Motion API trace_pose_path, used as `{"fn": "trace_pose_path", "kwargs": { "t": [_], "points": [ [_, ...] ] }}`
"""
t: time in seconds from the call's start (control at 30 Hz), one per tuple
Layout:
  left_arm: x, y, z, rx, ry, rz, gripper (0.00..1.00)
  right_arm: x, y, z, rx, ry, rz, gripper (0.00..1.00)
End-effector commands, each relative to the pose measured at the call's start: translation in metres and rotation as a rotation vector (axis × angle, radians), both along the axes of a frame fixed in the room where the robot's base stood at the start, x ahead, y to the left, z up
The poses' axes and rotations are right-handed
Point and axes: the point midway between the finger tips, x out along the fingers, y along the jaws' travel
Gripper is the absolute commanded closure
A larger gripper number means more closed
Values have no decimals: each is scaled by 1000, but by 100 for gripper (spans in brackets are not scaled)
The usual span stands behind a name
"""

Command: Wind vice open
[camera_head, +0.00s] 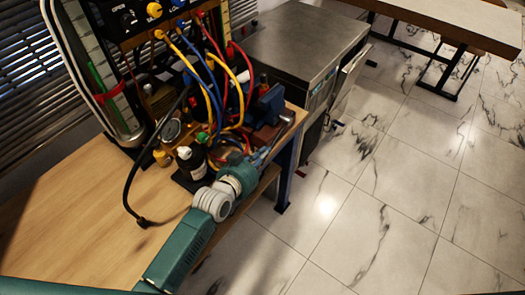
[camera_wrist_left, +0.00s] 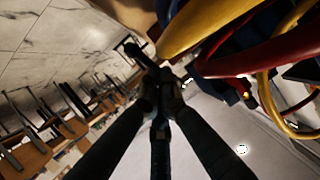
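The vice (camera_head: 270,102) has a blue body and a reddish-brown part. It sits at the right end of the wooden workbench, with a grey metal cylinder at its outer end. My left gripper (camera_head: 268,152) is at the bench edge, just in front of the vice. In the left wrist view its two dark fingers (camera_wrist_left: 160,92) come together around a dark bar, seemingly the vice handle (camera_wrist_left: 134,52). The exact contact is dark and hard to see. My right gripper is not in view.
Coloured hoses (camera_head: 212,85) hang from a gauge panel (camera_head: 150,15) close beside the vice. A black bottle (camera_head: 191,160) and a round gauge (camera_head: 171,130) stand near my left wrist. A metal cabinet (camera_head: 295,45) stands behind. The bench's left part (camera_head: 80,220) is mostly clear.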

Motion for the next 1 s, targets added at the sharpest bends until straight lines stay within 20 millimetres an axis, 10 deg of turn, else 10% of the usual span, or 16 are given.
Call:
{"fn": "trace_pose_path", "kwargs": {
  "t": [1.0],
  "points": [
    [12,-8,-36,1,2,0,100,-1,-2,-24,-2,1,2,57]
  ]
}}
